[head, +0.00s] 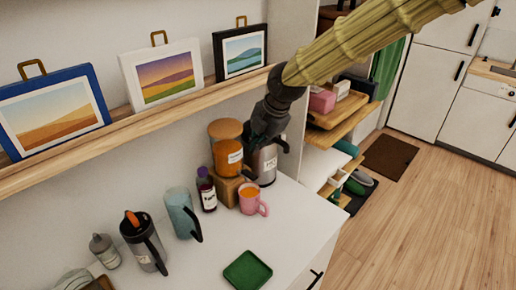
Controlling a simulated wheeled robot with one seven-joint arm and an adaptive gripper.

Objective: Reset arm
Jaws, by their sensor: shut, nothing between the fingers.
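My arm reaches in from the top right in a ribbed yellow-tan cover. At its end is my dark gripper (264,136), pointing down above the white cabinet top (215,255). The gripper is shut and appears empty. It overlaps the upper part of a silver canister (267,165) in the picture and hides some of it. I cannot tell whether they touch.
An orange jar (228,157), purple bottle (206,191), pink mug (250,200), blue pitcher (181,213), dark flask (144,243) and green tray (247,270) crowd the cabinet top. A wooden shelf (118,133) with framed pictures runs above. Open floor (420,220) lies right.

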